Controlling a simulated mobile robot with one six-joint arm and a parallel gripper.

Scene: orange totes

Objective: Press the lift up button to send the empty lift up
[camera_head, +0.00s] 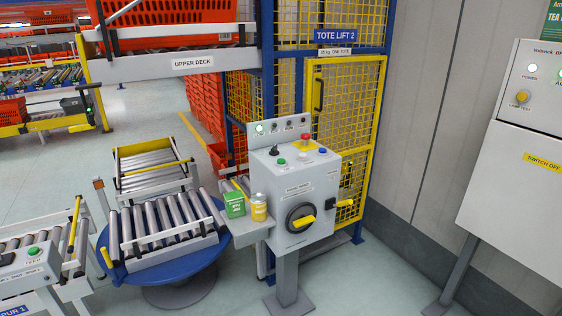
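The grey control box (294,190) stands on a post in front of the lift. Its sloping top has a green button (281,161), a blue button (323,151), a pale button (302,157), a black control (274,150) and a red mushroom button (305,140) on a yellow plate. The small labels are too small to read, so I cannot tell which button is lift up. A lamp (259,128) behind the buttons glows pale green. The lift's yellow mesh cage (345,120), signed TOTE LIFT 2, has its door shut. The lift platform is not clearly visible. My gripper is not in view.
A green box (234,204) and a yellow-labelled jar (258,207) stand on the box's left side shelf. A black rotary switch with a yellow handle (301,219) is on the front. A blue roller turntable (170,261) stands left. Another grey cabinet (520,170) stands right. Floor between is clear.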

